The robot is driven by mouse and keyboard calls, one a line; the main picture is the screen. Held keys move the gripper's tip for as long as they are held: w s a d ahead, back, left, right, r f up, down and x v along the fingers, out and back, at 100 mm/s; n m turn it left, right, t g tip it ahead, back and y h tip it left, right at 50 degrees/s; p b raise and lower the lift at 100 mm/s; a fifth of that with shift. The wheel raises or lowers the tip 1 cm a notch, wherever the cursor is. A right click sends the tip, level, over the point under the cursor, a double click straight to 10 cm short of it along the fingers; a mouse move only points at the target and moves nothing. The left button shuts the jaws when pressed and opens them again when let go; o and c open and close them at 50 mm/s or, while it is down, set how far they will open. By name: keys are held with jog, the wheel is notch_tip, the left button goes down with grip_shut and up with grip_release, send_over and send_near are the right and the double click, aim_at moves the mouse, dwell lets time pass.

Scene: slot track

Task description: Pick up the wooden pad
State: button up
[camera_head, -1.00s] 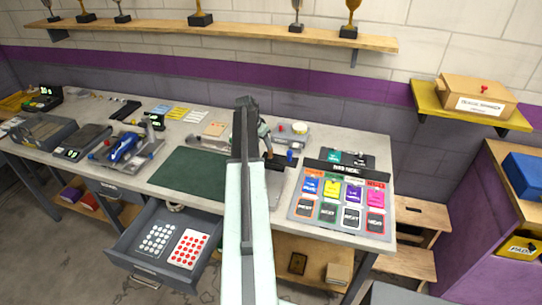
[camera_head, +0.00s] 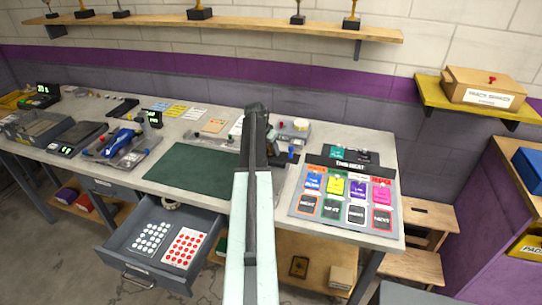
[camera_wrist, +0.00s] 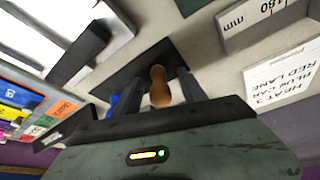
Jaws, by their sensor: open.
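In the wrist view, my gripper (camera_wrist: 160,82) is open, with its two dark fingers spread. A rounded brown wooden knob (camera_wrist: 160,88) shows between the fingers, over a dark flat plate (camera_wrist: 122,76). I cannot tell whether the fingers touch it, or whether this is the wooden pad's handle. In the head view, my arm covers the spot where the gripper is, at the back of the bench. A flat tan square (camera_head: 213,126) lies on the bench to the left of my arm; it may also be wooden.
A green mat (camera_head: 195,170) lies left of my arm. A board of coloured cards (camera_head: 345,200) lies to the right. A drawer (camera_head: 125,262) stands open below the bench. A printed card (camera_wrist: 280,85) and a ruler-marked block (camera_wrist: 262,18) are near the gripper in the wrist view.

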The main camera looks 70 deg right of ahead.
jog(key=shift+r, duration=0.15)
grip_shut()
jog(key=shift+r+p, duration=0.5)
jog(key=shift+p, duration=0.1)
notch_tip(320, 180, up, 3)
jog(key=p, duration=0.3)
jog(key=shift+r, duration=0.1)
jog(key=s+a, duration=0.3)
jog(key=a, duration=0.1)
jog(key=s+a, duration=0.3)
jog(key=a, duration=0.2)
jog(key=s+a+p, duration=0.1)
jog(key=s+a, duration=0.1)
jog(key=a, duration=0.2)
jog(key=shift+s+a+r, duration=0.25)
jog(key=shift+s+r, duration=0.15)
